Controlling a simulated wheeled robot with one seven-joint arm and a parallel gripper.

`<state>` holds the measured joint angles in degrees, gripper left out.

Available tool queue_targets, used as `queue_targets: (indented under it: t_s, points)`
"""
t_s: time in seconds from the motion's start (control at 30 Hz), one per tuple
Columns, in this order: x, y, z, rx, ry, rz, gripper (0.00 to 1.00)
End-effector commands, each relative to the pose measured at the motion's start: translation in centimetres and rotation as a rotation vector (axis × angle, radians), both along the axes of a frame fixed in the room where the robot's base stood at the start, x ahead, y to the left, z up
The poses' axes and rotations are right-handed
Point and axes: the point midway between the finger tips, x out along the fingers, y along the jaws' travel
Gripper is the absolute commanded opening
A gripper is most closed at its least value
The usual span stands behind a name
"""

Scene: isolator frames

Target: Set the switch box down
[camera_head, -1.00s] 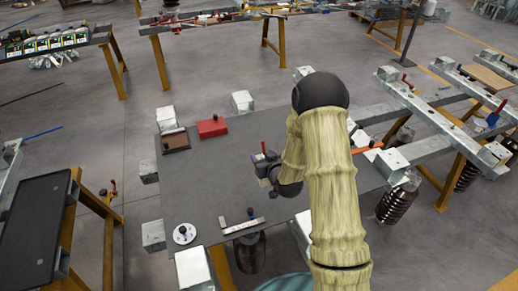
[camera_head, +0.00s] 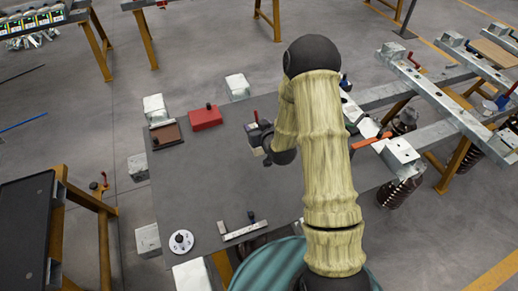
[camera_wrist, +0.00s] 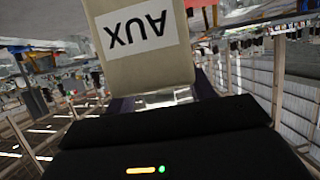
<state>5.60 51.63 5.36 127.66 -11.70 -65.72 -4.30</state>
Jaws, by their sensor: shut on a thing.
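The switch box (camera_wrist: 140,65) is a beige block with a white AUX label, upside down in the wrist view. My gripper (camera_wrist: 158,99) is shut on it; the fingers are partly hidden behind my dark wrist housing. In the head view, my gripper (camera_head: 264,142) is over the middle of the grey table (camera_head: 205,185), with a small beige part of the switch box (camera_head: 257,151) showing at its left. My arm hides part of it. I cannot tell from this angle whether the box touches the table.
A red box (camera_head: 206,118) and a brown tray (camera_head: 166,135) lie at the table's back left. A white disc (camera_head: 181,242) and a metal bracket (camera_head: 243,230) lie near the front. The table's left middle is clear. Metal rails (camera_head: 440,105) stand at the right.

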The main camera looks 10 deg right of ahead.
Motion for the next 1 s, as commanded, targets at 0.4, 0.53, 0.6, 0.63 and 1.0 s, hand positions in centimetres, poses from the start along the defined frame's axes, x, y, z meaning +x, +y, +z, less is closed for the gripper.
queue_targets:
  t_s: [0.4, 0.53, 0.6, 0.63, 1.0]
  points:
    - [0.0, 0.0, -2.5, 0.002, 0.001, 0.0, 0.0]
    - [0.0, 0.2, -4.3, 0.001, 0.0, 0.003, 0.0]
    - [0.0, 0.2, -5.1, 0.0, 0.001, 0.004, 0.0]
    - [0.0, 0.2, -5.3, 0.0, -0.001, 0.003, 0.0]
    - [0.1, 0.2, -5.8, 0.0, -0.003, 0.004, 0.0]
